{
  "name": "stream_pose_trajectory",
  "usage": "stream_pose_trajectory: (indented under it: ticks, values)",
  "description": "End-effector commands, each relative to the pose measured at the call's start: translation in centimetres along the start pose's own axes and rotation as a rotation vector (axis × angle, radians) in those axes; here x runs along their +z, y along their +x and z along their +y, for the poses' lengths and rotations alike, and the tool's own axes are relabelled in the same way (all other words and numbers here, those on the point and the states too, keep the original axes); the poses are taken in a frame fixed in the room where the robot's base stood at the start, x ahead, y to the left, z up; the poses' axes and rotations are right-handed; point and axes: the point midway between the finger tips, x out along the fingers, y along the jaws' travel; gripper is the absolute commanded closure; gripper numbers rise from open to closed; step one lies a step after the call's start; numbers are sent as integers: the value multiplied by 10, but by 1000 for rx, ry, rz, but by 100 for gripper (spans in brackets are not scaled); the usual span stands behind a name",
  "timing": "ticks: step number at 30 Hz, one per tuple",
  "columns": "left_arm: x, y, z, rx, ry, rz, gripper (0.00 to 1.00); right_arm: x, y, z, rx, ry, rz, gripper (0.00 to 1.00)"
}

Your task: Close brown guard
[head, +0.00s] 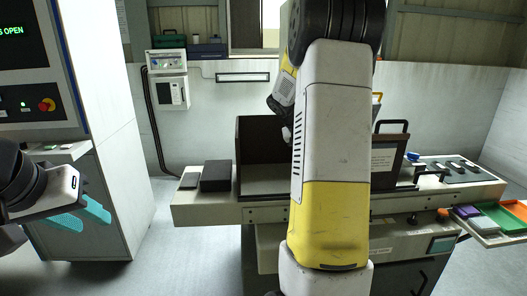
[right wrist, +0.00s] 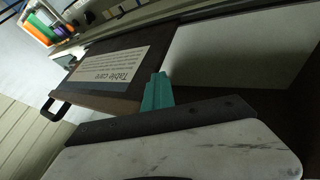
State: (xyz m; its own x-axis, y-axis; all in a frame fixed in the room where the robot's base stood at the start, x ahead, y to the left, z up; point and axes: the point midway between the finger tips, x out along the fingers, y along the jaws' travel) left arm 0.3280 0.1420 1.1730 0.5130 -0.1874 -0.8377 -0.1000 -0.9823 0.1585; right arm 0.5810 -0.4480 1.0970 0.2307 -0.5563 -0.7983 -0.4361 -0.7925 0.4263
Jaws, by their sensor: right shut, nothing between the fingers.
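The brown guard panel (head: 402,148) stands at the right of the machine table in the head view, with a black handle on top and a white label. My right arm partly hides it. In the right wrist view the brown guard (right wrist: 98,98) shows its "Table care" label and its handle at the left. My right gripper (right wrist: 159,80) is shut and empty, its teal fingertips over the panel's edge in the picture; I cannot tell whether they touch. In the head view my arm hides most of that gripper. My left gripper (head: 92,216) is open and empty, far left of the machine.
A fixed-looking brown wall (head: 258,135) stands behind the pale machine table (head: 265,183). A dark box (head: 216,176) sits on the table's left end. Coloured trays (head: 495,217) are at the right front. A tall control cabinet (head: 105,120) stands at left, with free floor beside it.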

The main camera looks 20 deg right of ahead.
Motion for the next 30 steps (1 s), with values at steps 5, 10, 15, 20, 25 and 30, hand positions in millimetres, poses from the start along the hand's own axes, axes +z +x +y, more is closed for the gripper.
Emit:
stream_pose_trajectory:
  ticks: [5,10,15,20,25,30]
  values:
    - [0,0,0,0,0,0,64,1,24,45,3,5,-3,100]
    - [0,0,0,0,0,0,64,0,38,72,2,5,-1,100]
    - [0,0,0,0,0,0,64,0,45,85,1,3,-1,100]
    - [0,0,0,0,0,0,64,0,48,90,1,1,0,100]
    - [0,0,0,0,0,0,64,0,48,92,3,1,0,100]
    - [0,0,0,0,0,0,64,0,49,93,6,3,0,100]
